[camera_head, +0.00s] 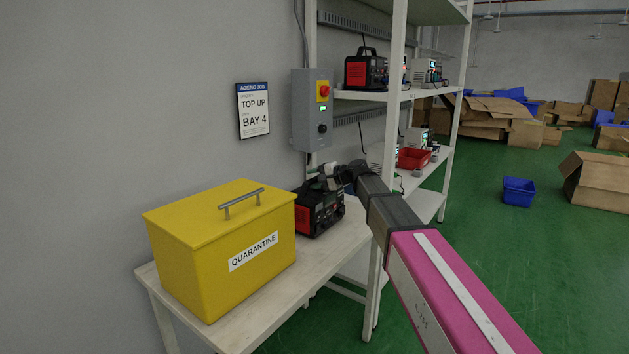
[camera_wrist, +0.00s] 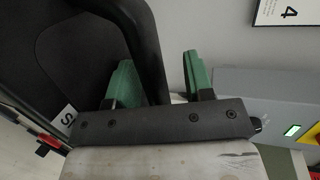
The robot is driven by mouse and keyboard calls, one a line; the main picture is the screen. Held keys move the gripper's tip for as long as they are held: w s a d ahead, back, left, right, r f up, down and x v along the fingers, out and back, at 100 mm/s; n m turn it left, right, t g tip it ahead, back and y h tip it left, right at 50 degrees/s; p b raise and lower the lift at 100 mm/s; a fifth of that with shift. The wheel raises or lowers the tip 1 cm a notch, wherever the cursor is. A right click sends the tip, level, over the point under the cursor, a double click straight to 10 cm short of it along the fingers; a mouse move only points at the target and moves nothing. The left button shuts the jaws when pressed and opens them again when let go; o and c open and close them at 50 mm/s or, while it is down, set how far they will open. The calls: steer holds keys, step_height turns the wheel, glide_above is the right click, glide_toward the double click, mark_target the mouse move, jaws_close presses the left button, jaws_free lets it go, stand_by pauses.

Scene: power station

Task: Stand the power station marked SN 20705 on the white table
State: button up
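A black and red power station (camera_head: 318,212) stands upright on the far end of the white table (camera_head: 285,296), beside the yellow box. My gripper (camera_head: 328,176) is at its top. In the wrist view the black power station (camera_wrist: 60,55) fills the left side, and a black bar that looks like its handle (camera_wrist: 151,45) passes between the green fingertips of my gripper (camera_wrist: 162,82). The fingers are apart, with a gap between the bar and the right finger. A small white label (camera_wrist: 68,117) shows only partly; its number cannot be read.
A yellow QUARANTINE box (camera_head: 222,245) fills the table's near part.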

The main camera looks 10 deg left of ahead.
steer(key=shift+f, duration=0.1)
steer(key=shift+f, duration=0.15)
steer(key=shift+s+d, duration=0.2)
steer(key=shift+d, duration=0.3)
steer(key=v, duration=1)
steer(key=s+d+f+h, duration=0.1)
steer(key=d+f, duration=0.1)
steer(key=f, duration=0.1)
steer(key=d+f+h, duration=0.1)
steer(key=d+f, duration=0.1)
steer(key=f, duration=0.2)
steer(key=s+d+f+h, duration=0.1)
steer(key=d+f, duration=0.1)
steer(key=f, duration=0.2)
steer(key=shift+s+d+f, duration=0.1)
steer(key=shift+s+d, duration=0.2)
steer(key=shift+d, duration=0.1)
steer(key=s+d+f+n+g+h, duration=0.1)
steer(key=s+d+f+h, duration=0.4)
steer(key=s+d+f, duration=0.5)
steer(key=s+d+f+n+g+h, duration=0.2)
steer(key=s+d+f+h, duration=0.4)
steer(key=d+f, duration=1)
steer(key=s+d, duration=0.1)
steer(key=s, duration=0.2)
steer(key=shift+s+d+f, duration=0.15)
steer(key=shift+s+f, duration=0.2)
steer(key=shift+s, duration=0.05)
